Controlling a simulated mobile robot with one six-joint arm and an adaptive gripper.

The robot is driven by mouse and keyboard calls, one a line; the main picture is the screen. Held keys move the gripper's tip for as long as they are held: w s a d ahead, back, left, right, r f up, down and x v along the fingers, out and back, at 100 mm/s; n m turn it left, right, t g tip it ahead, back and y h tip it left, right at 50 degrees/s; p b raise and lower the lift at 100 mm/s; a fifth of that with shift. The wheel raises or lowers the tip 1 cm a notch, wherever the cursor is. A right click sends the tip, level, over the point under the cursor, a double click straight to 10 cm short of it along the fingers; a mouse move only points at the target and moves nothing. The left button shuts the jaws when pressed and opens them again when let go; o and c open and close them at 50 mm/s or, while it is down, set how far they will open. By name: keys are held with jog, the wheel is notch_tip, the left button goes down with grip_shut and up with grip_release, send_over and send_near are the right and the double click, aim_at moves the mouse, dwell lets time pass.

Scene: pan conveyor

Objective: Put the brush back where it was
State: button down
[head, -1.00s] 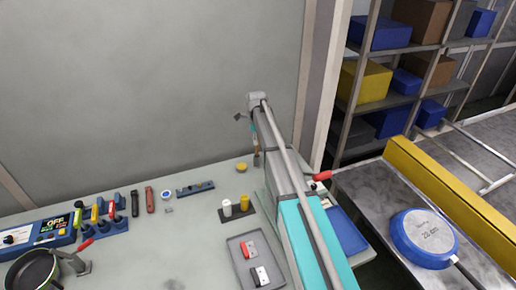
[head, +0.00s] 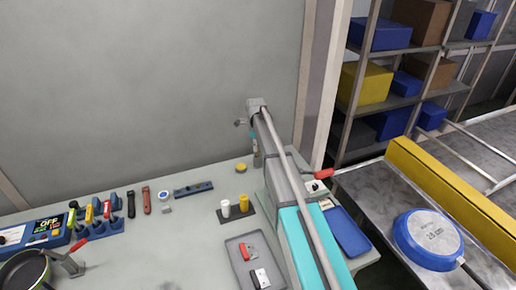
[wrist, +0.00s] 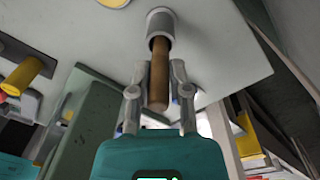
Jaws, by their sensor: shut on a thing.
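The brush's brown wooden handle (wrist: 159,75) is upright between the fingers of my gripper (wrist: 159,88) in the wrist view. My gripper is shut on it. The far end of the handle goes into the mouth of a grey cylindrical holder (wrist: 161,22) by the table's edge. The brush's head is hidden, and I cannot tell how deep it sits. In the head view my arm covers most of the gripper and brush; a grey cylinder (head: 257,160) shows just beside the arm.
A yellow round thing (head: 241,168), white and yellow cylinders on a dark base (head: 250,212) and a grey tray (head: 234,252) lie left of my arm. A blue tray (head: 345,232) lies to its right. The conveyor with a blue pan (head: 427,240) is further right.

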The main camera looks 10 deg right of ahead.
jog(key=shift+f, duration=0.15)
jog(key=c, duration=0.6)
grip_release()
jog(key=shift+r, duration=0.3)
jog(key=r+p, duration=1.1)
jog(key=p, duration=0.1)
jog(key=shift+w+r, duration=0.25)
jog(key=shift+r, duration=0.15)
dwell(0.4)
